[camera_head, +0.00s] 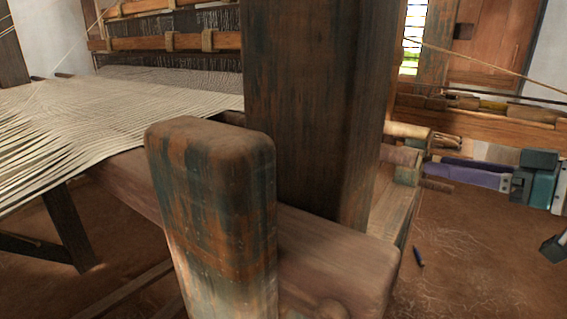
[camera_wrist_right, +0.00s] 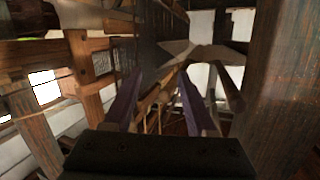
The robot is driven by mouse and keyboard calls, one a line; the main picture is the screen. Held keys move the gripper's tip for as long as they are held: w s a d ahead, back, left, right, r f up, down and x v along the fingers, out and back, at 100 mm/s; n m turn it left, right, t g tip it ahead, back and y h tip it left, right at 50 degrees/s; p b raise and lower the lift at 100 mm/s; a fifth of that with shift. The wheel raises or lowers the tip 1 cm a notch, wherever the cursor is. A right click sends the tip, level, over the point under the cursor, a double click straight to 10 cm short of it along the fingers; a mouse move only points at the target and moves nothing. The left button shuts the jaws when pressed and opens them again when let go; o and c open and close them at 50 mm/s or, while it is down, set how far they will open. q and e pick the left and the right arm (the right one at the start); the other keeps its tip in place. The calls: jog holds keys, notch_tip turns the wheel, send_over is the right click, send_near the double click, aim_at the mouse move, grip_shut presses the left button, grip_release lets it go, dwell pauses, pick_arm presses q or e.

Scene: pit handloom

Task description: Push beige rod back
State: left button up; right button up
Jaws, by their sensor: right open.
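A beige rod or roll (camera_head: 407,130) shows at the right in the head view, partly hidden behind the thick dark post. A duller, brownish roll (camera_head: 398,154) lies just below it, also partly hidden. Which one the task means I cannot tell for certain; the upper is the more beige. My right gripper (camera_head: 437,162) comes in from the right, its purple fingers pointing left close to the rolls' ends. Contact cannot be made out. In the wrist view the gripper (camera_wrist_right: 160,74) has its fingers apart, with nothing clearly between them. My left gripper is not in view.
The thick post (camera_head: 310,110) and a shorter worn post (camera_head: 215,215) fill the middle. Pale warp threads (camera_head: 100,110) stretch at the left. A wooden beam with several spools (camera_head: 490,103) runs behind my gripper. A small dark blue object (camera_head: 418,256) lies on the open floor.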

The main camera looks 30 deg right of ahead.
aim_at(400, 130)
jog(key=w+r+n+y+b, duration=0.1)
jog(key=w+y+b, duration=0.1)
jog(key=w+a+r+y+b, duration=0.1)
jog(key=w+b, duration=0.1)
jog(key=b, duration=0.1)
jog(key=w+a+r+n+y+b, duration=0.1)
jog(key=w+y+b, duration=0.1)
jog(key=shift+w+a+r+n+y+b, duration=0.1)
jog(key=shift+w+r+n+y+b, duration=0.1)
jog(key=shift+r+n+y+b, duration=0.1)
pick_arm(q)
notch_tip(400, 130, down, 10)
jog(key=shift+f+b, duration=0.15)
jog(key=shift+b, duration=0.15)
pick_arm(e)
jog(key=shift+x, duration=0.95)
jog(key=shift+c, duration=0.3)
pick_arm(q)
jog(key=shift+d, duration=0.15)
pick_arm(e)
grip_shut()
